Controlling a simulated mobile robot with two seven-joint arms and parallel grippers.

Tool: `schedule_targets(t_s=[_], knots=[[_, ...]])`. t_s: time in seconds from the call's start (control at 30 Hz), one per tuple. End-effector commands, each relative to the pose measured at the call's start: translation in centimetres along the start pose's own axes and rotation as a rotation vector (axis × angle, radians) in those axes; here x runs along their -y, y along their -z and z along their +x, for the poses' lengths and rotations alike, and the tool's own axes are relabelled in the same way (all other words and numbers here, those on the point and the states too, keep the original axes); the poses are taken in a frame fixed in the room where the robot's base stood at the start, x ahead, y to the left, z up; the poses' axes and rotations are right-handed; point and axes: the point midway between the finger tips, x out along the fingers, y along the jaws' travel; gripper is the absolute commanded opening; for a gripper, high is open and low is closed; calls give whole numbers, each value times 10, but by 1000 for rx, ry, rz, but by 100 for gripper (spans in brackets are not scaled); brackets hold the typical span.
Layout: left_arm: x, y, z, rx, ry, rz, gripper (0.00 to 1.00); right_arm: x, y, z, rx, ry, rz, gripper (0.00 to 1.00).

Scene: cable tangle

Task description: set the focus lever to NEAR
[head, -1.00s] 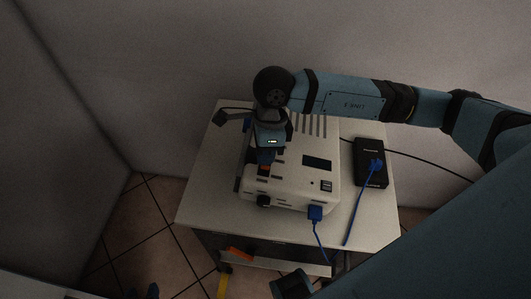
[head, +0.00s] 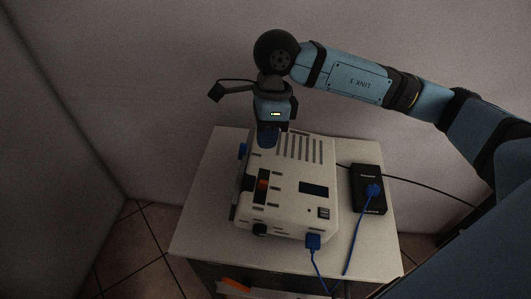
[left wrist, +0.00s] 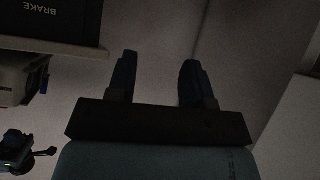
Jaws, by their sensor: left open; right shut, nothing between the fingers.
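A white box-shaped device (head: 285,205) stands on a small table. On its top left is a dark slot (head: 260,197) with an orange lever (head: 262,184) roughly midway along it. Small marks beside the slot are too small to read, so I cannot tell which is NEAR. My right gripper (head: 269,140) is shut and empty, pointing down over the device's back left part, behind the lever and apart from it. My left gripper (left wrist: 158,75) is open and empty in the left wrist view; it is not in the head view.
The pale tabletop (head: 200,215) has free room left of the device. A black box (head: 368,187) with a blue plug stands to its right, and a blue cable (head: 349,240) hangs over the front. A blue plug (head: 313,242) sits in the device's front. Walls stand behind and left.

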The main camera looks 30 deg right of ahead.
Motion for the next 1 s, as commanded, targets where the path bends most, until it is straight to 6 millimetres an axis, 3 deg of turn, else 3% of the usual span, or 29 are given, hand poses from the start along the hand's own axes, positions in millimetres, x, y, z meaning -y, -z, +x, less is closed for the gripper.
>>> schedule_targets(t_s=[0.17, 0.3, 0.47, 0.67, 1.0], knots=[[1, 2, -2, 2, 0, 4, 47, -2, -1, -18, 1, -3, 2, 0], [1, 24, -18, -4, 4, 26, 47, 24, 4, -32, 4, -45, 17, 0], [4, 32, -30, -21, 8, 60, 47, 55, 17, -28, 14, -83, 25, 0], [5, 24, -29, -16, 9, 67, 47, 60, 20, -6, 17, -91, 21, 0], [2, 36, -35, -19, 8, 62, 47, 54, 18, 63, 16, -91, 21, 0]])
